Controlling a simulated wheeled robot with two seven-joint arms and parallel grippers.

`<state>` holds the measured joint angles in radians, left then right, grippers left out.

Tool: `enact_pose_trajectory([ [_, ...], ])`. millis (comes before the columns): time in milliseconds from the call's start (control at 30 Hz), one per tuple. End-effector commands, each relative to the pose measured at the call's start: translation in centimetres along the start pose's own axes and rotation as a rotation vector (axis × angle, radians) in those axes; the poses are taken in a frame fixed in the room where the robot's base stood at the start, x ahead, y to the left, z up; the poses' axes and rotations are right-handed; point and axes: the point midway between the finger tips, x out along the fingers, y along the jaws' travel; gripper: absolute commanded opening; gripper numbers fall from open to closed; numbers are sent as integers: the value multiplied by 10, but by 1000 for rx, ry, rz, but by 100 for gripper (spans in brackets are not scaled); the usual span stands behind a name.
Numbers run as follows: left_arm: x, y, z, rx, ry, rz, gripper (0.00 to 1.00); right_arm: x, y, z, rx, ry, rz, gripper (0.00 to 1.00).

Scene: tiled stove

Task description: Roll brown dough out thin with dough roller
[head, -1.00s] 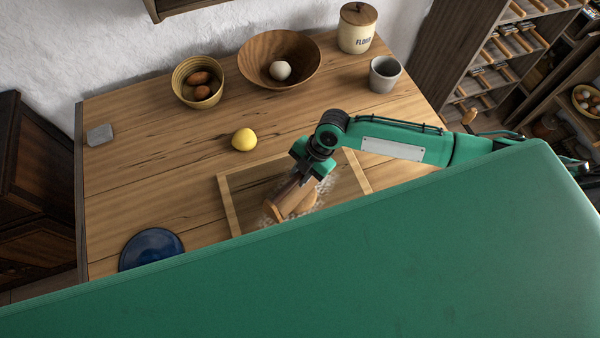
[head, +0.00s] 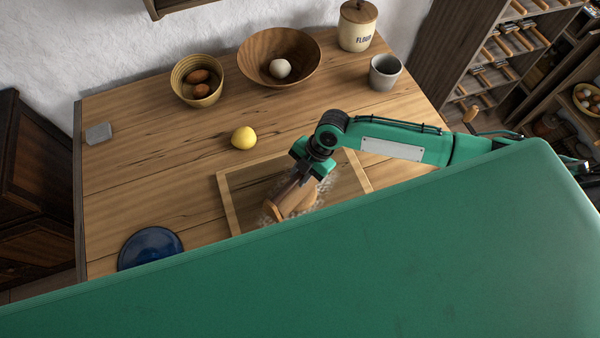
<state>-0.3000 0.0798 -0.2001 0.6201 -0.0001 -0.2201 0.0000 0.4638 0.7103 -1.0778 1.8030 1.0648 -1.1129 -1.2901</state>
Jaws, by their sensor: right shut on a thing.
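My right gripper (head: 302,177) is shut on the wooden dough roller (head: 281,203), which is held low over a wood-framed board (head: 228,203) on the table. A tan-brown mass that looks like the brown dough (head: 304,204) shows right beside the roller, with pale flour scattered around it. I cannot tell whether the roller touches the dough, because the gripper and roller cover part of it. My own green body hides the near part of the board. My left gripper is not in view.
A yellow lemon (head: 243,138) lies behind the board. A blue plate (head: 150,248) is at the front left. Along the back stand a bowl of brown eggs (head: 185,95), a wooden bowl (head: 255,60), a flour jar (head: 357,30) and a grey cup (head: 384,72). The table's left side is mostly clear.

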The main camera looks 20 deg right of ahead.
Motion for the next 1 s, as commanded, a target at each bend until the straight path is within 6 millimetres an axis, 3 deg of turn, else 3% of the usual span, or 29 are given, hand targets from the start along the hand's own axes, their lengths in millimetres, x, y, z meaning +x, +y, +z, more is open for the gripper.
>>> enact_pose_trajectory([
  [700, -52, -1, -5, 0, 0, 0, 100, -60, 14, -25, -1, 0, 3, 0],
  [1000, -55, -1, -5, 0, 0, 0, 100, -64, 14, -27, -1, 1, 2, 0],
])
